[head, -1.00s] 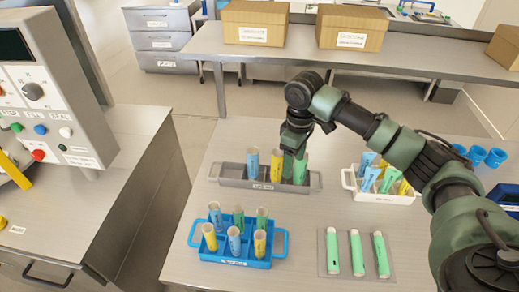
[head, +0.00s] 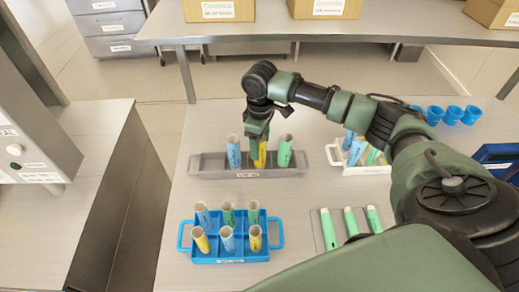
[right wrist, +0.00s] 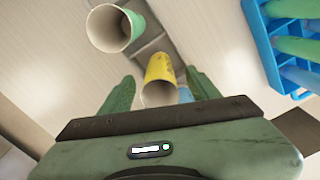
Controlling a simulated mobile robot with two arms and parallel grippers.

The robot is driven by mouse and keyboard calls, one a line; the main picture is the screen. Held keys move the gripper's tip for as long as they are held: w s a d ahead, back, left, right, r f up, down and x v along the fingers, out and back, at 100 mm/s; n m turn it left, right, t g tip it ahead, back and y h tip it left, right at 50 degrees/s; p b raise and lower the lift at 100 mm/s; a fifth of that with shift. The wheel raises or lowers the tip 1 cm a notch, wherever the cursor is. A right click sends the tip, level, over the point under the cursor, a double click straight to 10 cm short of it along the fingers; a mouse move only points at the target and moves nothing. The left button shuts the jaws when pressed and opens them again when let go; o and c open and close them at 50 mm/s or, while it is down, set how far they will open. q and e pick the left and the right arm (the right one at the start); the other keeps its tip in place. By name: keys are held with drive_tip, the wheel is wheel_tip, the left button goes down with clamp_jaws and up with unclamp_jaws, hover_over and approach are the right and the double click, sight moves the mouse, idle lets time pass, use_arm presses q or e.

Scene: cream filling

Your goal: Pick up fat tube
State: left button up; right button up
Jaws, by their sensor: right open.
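A grey rack (head: 210,165) holds three fat open-topped tubes: a blue tube (head: 234,152), a yellow tube (head: 259,155) and a green tube (head: 284,151). My right gripper (head: 258,133) is above the middle of this rack and hides the yellow tube's top in the head view. In the right wrist view, my right gripper (right wrist: 160,78) is open, with the yellow tube (right wrist: 159,78) between its fingers. I cannot tell whether they touch it. The green tube (right wrist: 108,28) is beside them, and the blue tube (right wrist: 186,95) is partly hidden. My left gripper is not in view.
A blue rack (head: 220,249) with several tubes stands in front of the grey rack. A white rack (head: 365,170) with tubes is to the right, partly behind my arm. Green capped tubes (head: 351,221) lie on a mat front right. Blue cups (head: 453,115) stand back right.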

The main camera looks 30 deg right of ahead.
drive_tip(key=shift+f, duration=1.2)
clamp_jaws()
drive_tip(key=shift+r, duration=0.15)
